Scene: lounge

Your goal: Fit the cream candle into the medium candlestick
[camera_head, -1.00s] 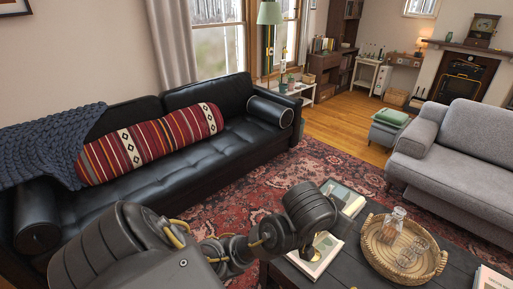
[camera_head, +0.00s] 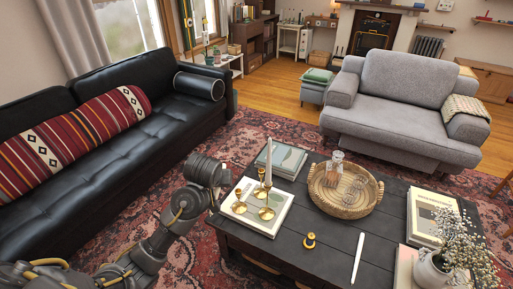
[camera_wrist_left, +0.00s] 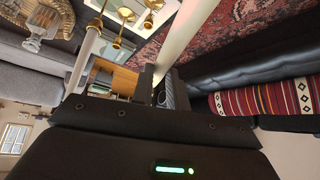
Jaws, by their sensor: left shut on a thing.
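My left gripper (camera_head: 222,178) is beside the table's left edge, left of the candlesticks. In the left wrist view (camera_wrist_left: 160,80) it is shut on a pale cream candle (camera_wrist_left: 180,38); the head view hides most of this candle. Several brass candlesticks stand close together on a book: the left one (camera_head: 239,207) is empty, the front one (camera_head: 267,213) is to its right, and another is partly hidden behind. A white candle (camera_head: 268,165) stands upright among them and also shows in the left wrist view (camera_wrist_left: 87,52). I cannot tell surely which candlestick is medium. My right gripper is out of view.
The dark coffee table (camera_head: 300,218) also bears a wicker tray (camera_head: 330,205) with a decanter, a small brass piece (camera_head: 310,241), a white stick (camera_head: 358,258), books (camera_head: 432,215) and a flower vase (camera_head: 432,270). A black sofa (camera_head: 130,165) is left, a grey armchair (camera_head: 400,95) behind.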

